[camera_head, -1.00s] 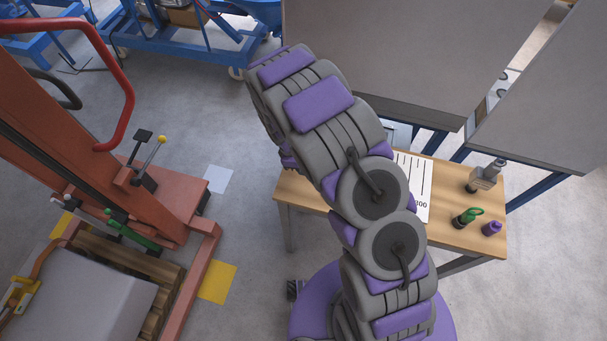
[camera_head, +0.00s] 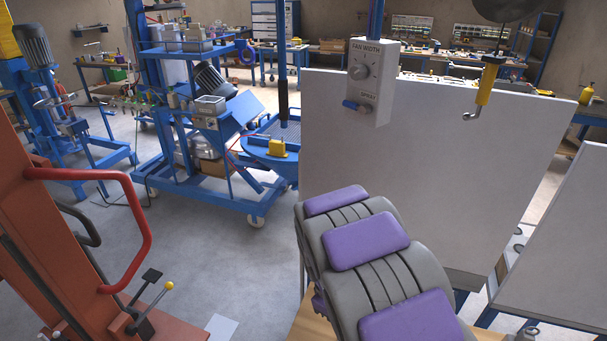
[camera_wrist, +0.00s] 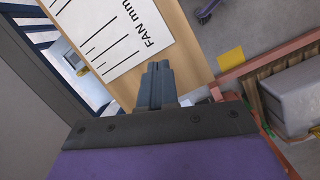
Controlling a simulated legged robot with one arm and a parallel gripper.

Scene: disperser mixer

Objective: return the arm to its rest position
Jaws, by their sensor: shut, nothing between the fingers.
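My arm, grey with purple pads, rises from the bottom of the head view and bends toward the upper left, in front of a large pale panel. Its lower part is cut off by the frame, and my gripper is not visible there. In the wrist view my gripper (camera_wrist: 157,82) shows as two dark fingers closed together with nothing between them. The fingers appear over the edge of a wooden table (camera_wrist: 186,45), beside a white chart (camera_wrist: 112,38) marked "FAN mm". The gap between fingers and table cannot be judged.
An orange-red lift truck (camera_head: 60,240) with a red handle stands at left. A blue mixer machine (camera_head: 205,190) on castors is behind it. The pale panel (camera_head: 430,160) stands behind my arm. A "FAN WIDTH" control box (camera_head: 372,82) hangs above. Open floor lies between lift and mixer.

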